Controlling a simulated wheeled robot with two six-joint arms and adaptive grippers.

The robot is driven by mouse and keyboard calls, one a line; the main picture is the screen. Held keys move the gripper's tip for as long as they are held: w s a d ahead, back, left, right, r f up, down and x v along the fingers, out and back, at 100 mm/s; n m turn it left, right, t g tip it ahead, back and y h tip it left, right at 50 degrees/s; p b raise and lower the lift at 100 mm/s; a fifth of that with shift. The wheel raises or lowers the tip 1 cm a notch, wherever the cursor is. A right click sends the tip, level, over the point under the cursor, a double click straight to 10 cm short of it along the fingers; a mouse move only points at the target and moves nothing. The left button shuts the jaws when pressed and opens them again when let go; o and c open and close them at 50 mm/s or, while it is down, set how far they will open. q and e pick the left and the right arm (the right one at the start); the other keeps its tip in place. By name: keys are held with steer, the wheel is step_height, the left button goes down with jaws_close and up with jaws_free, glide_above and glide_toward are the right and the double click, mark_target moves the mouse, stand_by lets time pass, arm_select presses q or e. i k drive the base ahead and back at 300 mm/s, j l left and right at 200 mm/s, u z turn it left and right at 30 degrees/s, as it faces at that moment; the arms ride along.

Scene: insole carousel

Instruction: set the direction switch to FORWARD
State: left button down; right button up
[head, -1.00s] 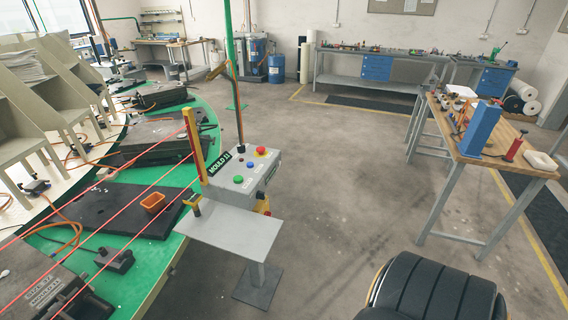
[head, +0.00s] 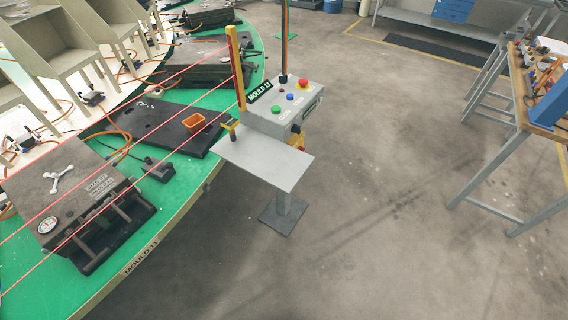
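A grey control box (head: 284,110) stands on a pedestal at the edge of the green carousel, in the upper middle of the head view. Its sloped top carries a green button (head: 276,110), a blue button (head: 290,97), a red knob (head: 303,84) and a small black knob (head: 283,78). Neither of my grippers is in view.
A grey shelf plate (head: 266,160) juts out below the box. Red light beams cross the carousel (head: 190,185) from a yellow post (head: 236,68). A workbench (head: 545,95) stands right; the floor between is clear.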

mark_target(283, 79)
steer(key=u, duration=0.25)
steer(key=i+l+u, duration=0.2)
steer(key=u, duration=0.25)
steer(key=i+l+u, duration=0.15)
steer(key=l+u, duration=0.25)
steer(key=i+l+u, duration=0.1)
steer(key=u, duration=0.35)
steer(key=l, duration=0.1)
